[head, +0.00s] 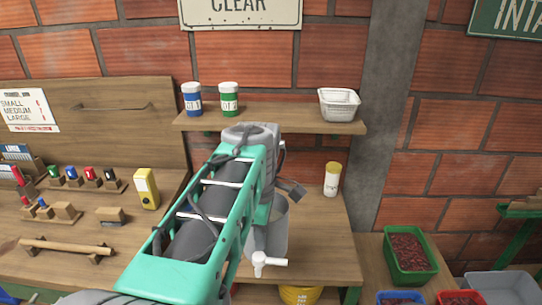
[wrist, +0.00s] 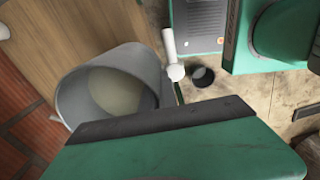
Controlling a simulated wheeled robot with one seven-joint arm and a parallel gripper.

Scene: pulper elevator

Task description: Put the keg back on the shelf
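The keg is probably the grey, open-topped vessel with a white tap (head: 275,228), partly behind my arm in the head view. It appears upright at the front of the lower wooden surface (head: 318,240). The wrist view shows it too (wrist: 150,68), with its mouth and pale inside visible and its tap over the wood's edge. The upper wooden shelf (head: 295,120) is on the brick wall above. My gripper (head: 291,188) is close to the vessel's rim in the head view. Its fingers are not clear, so I cannot tell contact or grip.
A blue-labelled jar (head: 191,99), a green-labelled jar (head: 228,99) and a white basket (head: 339,104) stand on the upper shelf, with bare wood between. A yellow-capped jar (head: 332,179) stands on the lower surface. A grey pillar (head: 385,110) and green bin (head: 409,258) are right.

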